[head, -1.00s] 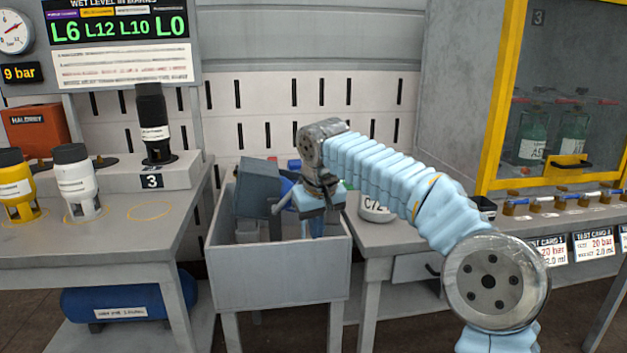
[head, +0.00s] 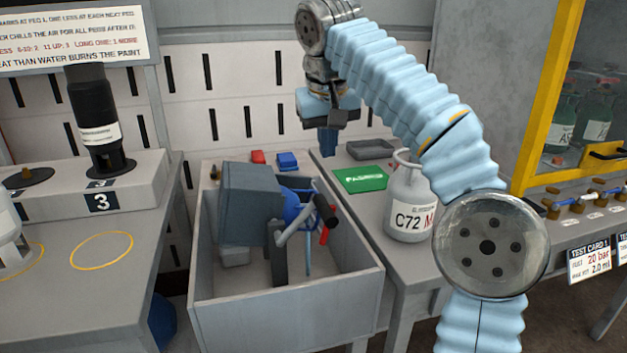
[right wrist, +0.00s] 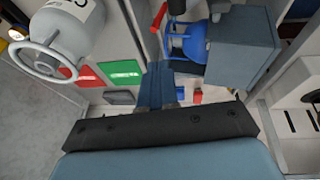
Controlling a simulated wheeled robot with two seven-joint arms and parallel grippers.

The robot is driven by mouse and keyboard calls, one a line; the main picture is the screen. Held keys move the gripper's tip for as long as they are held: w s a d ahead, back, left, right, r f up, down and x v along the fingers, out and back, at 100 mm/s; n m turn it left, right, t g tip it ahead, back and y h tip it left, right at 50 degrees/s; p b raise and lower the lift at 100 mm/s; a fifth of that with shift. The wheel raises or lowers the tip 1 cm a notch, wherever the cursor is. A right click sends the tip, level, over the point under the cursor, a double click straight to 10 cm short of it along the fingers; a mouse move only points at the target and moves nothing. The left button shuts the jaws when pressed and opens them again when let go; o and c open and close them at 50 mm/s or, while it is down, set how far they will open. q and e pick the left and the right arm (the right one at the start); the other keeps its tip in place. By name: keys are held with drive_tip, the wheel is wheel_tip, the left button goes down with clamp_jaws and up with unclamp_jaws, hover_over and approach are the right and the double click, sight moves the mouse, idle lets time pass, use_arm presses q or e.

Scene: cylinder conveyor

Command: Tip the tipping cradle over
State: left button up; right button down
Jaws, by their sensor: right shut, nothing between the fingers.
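The tipping cradle looks to be the blue-grey box (head: 250,195) on a dark stand inside the open grey bin. It sits slightly tilted. A grey crank lever with a black grip (head: 325,210) sticks out at its right, beside a round blue part (head: 296,203). In the right wrist view the box (right wrist: 240,50) is at upper right. My right gripper (head: 329,150) is shut and empty, fingers down, above and behind the lever and apart from it. Its blue fingers also show in the right wrist view (right wrist: 158,75). My left gripper is not in view.
The grey bin's rim (head: 290,290) surrounds the cradle. A white C72 cylinder (head: 408,205), a green card (head: 361,178) and a grey tray (head: 370,149) stand on the right bench. A black cylinder (head: 95,120) stands on the left bench.

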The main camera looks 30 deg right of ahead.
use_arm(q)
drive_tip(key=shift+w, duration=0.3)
use_arm(e)
approach(333, 207)
drive_tip(key=w+a+x, duration=0.1)
drive_tip(key=x, duration=0.5)
drive_tip(key=shift+d, duration=0.45)
drive_tip(key=shift+f, duration=0.2)
drive_tip(key=shift+s+d+f+t+y+b, duration=0.1)
drive_tip(key=shift+d+f+t+y+b, duration=0.1)
drive_tip(key=shift+f+y+b, duration=0.35)
drive_tip(key=shift+s+d+f+t+y+b, duration=0.1)
drive_tip(key=shift+d+f+y+b, duration=0.1)
drive_tip(key=shift+f+y+b, duration=0.35)
use_arm(q)
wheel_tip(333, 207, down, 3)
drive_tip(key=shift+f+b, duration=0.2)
drive_tip(key=shift+b, duration=0.4)
use_arm(e)
drive_tip(key=f, duration=0.2)
drive_tip(key=shift+w+d+f+y, duration=0.1)
drive_tip(key=shift+d+f+y, duration=0.2)
